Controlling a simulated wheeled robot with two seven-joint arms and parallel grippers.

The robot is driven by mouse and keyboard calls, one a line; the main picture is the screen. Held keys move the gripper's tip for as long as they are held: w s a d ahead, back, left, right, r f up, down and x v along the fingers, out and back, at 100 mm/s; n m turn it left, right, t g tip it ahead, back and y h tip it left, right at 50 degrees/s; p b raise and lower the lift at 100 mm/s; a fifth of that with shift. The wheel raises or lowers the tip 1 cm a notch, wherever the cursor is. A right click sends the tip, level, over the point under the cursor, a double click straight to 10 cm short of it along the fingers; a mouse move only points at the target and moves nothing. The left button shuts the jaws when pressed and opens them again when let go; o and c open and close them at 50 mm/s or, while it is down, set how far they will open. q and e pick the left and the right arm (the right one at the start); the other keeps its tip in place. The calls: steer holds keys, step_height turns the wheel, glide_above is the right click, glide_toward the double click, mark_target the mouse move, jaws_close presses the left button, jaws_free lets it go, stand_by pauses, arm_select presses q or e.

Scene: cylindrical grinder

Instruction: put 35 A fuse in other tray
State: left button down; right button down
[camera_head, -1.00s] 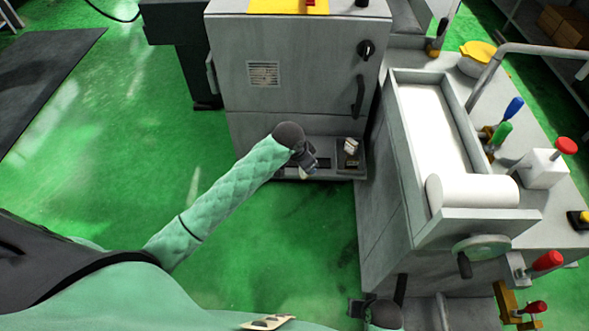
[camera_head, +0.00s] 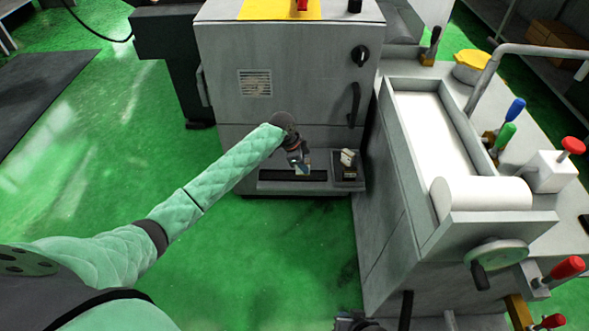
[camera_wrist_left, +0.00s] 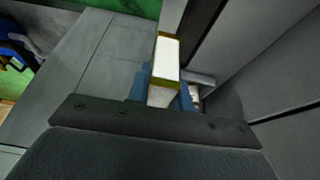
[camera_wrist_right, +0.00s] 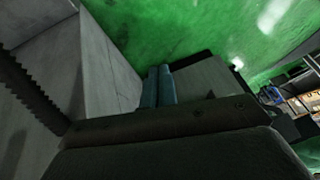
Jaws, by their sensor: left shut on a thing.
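My left gripper (camera_head: 301,168) is shut on a white fuse with yellow-brown ends (camera_wrist_left: 167,60). It holds the fuse over the low ledge at the cabinet's foot. The fuse's rating cannot be read. The left tray (camera_head: 270,187) on this ledge has a dark inside, partly hidden by my gripper. The right tray (camera_head: 350,184) holds a whitish and dark item (camera_head: 348,160), likely a fuse. A small pale thing (camera_wrist_left: 194,92) shows beside a finger in the left wrist view. My right gripper (camera_wrist_right: 158,72) is shut and empty, low at the bottom of the head view.
The grey cabinet (camera_head: 300,85) with handle and vent rises behind the trays. The grinder (camera_head: 400,235) with its white roller, handwheel (camera_head: 497,252) and coloured levers stands to the right. Green floor (camera_head: 270,260) in front of the ledge is clear.

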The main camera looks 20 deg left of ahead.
arm_select(q)
steer(key=w+a+f, duration=0.1)
steer(key=w+a, duration=0.1)
steer(key=w+a+f, duration=0.1)
steer(key=a+f, duration=0.1)
steer(key=shift+w+a+f, duration=0.25)
steer(key=shift+w, duration=0.1)
steer(key=shift+f+p, duration=0.3)
steer(key=shift+f, duration=1.7)
steer(key=c, duration=1.3)
jaws_free()
steer(key=shift+f, duration=0.15)
steer(key=shift+o, duration=0.2)
arm_select(e)
step_height(320, 180, up, 2)
steer(key=shift+s+d+r, duration=0.1)
steer(key=shift+s, duration=0.05)
steer(key=shift+r, duration=0.1)
